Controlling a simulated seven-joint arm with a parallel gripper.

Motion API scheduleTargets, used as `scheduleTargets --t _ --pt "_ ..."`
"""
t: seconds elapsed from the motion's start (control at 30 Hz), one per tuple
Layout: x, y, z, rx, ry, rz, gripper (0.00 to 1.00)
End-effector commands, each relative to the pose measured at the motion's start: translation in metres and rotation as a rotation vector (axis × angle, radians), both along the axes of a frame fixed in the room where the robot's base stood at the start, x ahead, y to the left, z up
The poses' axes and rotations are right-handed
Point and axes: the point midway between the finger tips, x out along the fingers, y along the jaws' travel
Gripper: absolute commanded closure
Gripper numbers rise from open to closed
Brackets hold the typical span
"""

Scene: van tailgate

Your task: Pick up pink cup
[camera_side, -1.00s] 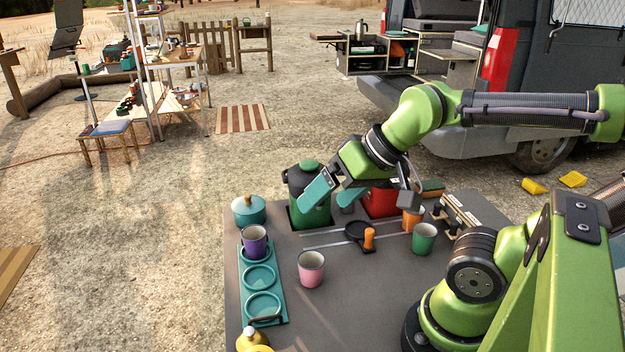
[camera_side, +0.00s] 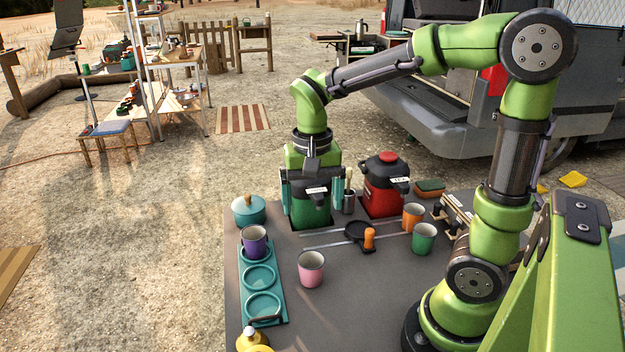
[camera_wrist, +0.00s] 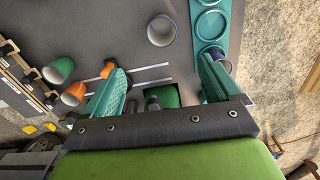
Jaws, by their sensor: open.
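The pink cup (camera_side: 311,270) stands upright on the grey table, right of the teal tray, in the side view. In the wrist view a cup at the top centre (camera_wrist: 161,31) appears to be the same one, seen from above with its pale inside showing.
The teal tray (camera_side: 280,298) holds a purple cup (camera_side: 254,241) in its rear ring. A teal pot (camera_side: 249,212), green canister (camera_side: 310,215), red canister (camera_side: 383,190), black pan (camera_side: 357,233), orange cup (camera_side: 412,216) and green cup (camera_side: 424,238) stand around. Table right of the pink cup is clear.

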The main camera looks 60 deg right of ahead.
Motion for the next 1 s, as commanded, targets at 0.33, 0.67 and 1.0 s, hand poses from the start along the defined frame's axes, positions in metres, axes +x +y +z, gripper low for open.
scheduleTargets --t 0.33,0.67,1.0 --pt "-0.002 0.001 -0.072 0.002 0.007 0.000 0.09" --pt "-0.001 0.001 -0.112 0.002 0.001 0.001 0.09" --pt "-0.001 0.005 -0.155 0.003 0.004 0.000 0.09"
